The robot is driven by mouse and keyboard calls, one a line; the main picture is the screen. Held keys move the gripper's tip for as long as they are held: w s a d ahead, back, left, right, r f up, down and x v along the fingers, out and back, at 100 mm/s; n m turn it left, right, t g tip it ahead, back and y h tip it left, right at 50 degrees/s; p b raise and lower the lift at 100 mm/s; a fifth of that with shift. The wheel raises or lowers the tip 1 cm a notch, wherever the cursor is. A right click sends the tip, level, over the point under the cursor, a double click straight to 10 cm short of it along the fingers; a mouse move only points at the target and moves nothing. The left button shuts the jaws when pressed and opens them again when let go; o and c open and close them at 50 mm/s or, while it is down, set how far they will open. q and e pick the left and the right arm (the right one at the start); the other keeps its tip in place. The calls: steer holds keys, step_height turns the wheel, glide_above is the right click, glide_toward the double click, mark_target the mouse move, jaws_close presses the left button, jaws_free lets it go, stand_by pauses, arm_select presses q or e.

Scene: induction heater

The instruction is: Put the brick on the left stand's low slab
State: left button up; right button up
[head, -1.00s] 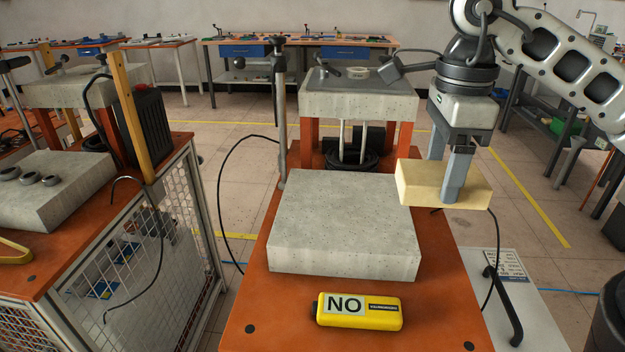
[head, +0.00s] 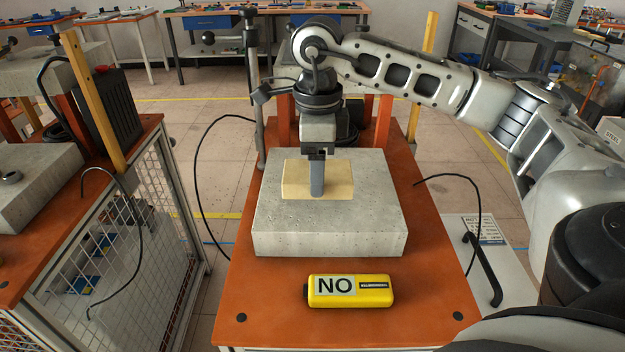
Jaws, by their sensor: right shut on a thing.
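The pale yellow brick (head: 295,181) is in my right gripper (head: 317,190), which is shut on it from above. Brick and gripper are over the rear middle of the low concrete slab (head: 330,237) of the centre stand (head: 250,290). I cannot tell whether the brick touches this slab or is just above it. Another stand (head: 130,150) is at the left edge, with its own low slab (head: 45,180), partly cut off by the picture. My left gripper is not in view.
A yellow box marked NO (head: 345,290) lies in front of the centre slab. A dark metal post (head: 255,90) rises behind it on the left. Black cables hang beside both stands. The centre slab's front is clear.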

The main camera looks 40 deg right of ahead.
steer(key=f, duration=0.3)
steer(key=shift+w+a+f+p, duration=0.1)
steer(key=shift+w+a+p, duration=0.1)
steer(key=shift+w+p, duration=0.15)
steer(key=shift+f, duration=0.4)
steer(key=shift+f, duration=0.15)
steer(key=o, duration=1.1)
steer(key=shift+o, duration=0.2)
step_height(320, 180, up, 12)
steer(key=shift+r, duration=0.2)
